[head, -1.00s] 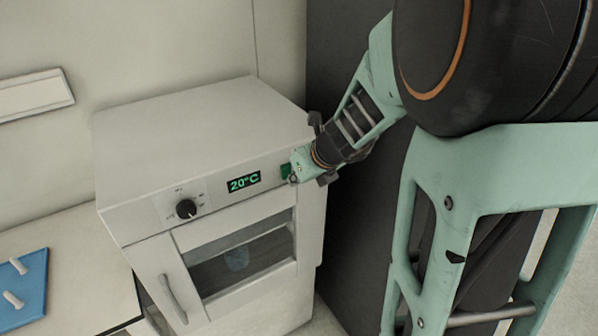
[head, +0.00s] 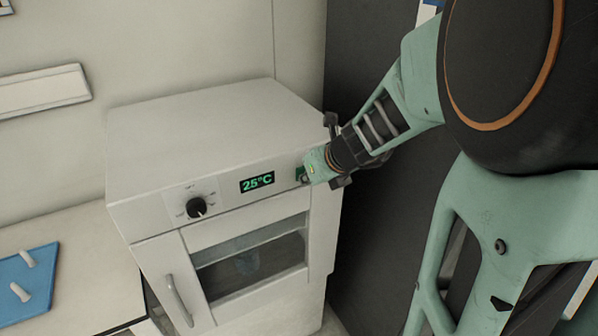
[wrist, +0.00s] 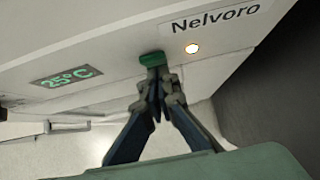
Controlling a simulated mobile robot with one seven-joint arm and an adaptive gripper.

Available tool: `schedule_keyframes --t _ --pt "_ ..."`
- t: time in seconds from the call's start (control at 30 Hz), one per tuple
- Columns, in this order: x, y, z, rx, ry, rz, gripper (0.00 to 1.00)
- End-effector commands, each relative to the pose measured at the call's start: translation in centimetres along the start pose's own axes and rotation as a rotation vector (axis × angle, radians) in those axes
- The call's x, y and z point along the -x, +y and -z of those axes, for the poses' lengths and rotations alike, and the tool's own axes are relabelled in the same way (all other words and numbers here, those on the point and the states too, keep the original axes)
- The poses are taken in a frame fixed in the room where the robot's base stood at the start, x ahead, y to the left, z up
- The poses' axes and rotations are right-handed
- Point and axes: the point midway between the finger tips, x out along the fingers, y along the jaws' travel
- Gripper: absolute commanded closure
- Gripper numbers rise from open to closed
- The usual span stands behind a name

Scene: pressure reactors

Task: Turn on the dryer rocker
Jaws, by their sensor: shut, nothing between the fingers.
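The dryer (head: 215,140) is a white box with a windowed door. Its green display (head: 257,182) reads 25°C. The green rocker (wrist: 152,58) is on the front panel, to the right of the display in the head view. My gripper (wrist: 155,72) is shut and empty, with its fingertips at the rocker, seemingly touching it. In the head view my gripper (head: 308,175) covers part of the rocker. A small round light (wrist: 192,48) beside the rocker glows warm white in the wrist view.
A black knob (head: 196,207) is left of the display, and a door handle (head: 179,300) is below it. A blue mat (head: 35,275) with white pieces lies on the bench at left. A dark panel (head: 370,230) stands right of the dryer.

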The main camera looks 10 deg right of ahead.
Motion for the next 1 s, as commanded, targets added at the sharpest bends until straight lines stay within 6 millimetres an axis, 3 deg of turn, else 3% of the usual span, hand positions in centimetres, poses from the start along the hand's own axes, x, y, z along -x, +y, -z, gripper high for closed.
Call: schedule_keyframes --t 0.6,1.0 --pt "1.5 0.0 -1.4 0.000 -0.001 0.000 1.00" --pt "1.4 0.0 -1.2 0.000 0.001 0.000 1.00"
